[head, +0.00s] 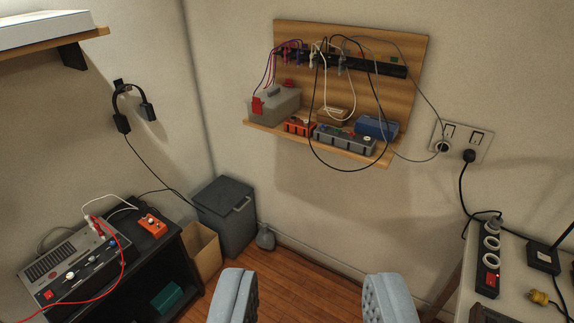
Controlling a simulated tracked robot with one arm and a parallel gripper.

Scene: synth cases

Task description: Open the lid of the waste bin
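The waste bin (232,232) is a dark grey box standing on the floor in the corner, left of the picture's middle. My gripper (309,277) shows at the bottom of the head view as two light blue-grey padded fingers set wide apart. It is open with nothing between the fingers. It is apart from the bin, which appears farther away and up to the left.
A black shelf unit (185,265) with devices stands left. A white table (515,265) with a power strip stands right. Wooden floor (300,270) between is clear.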

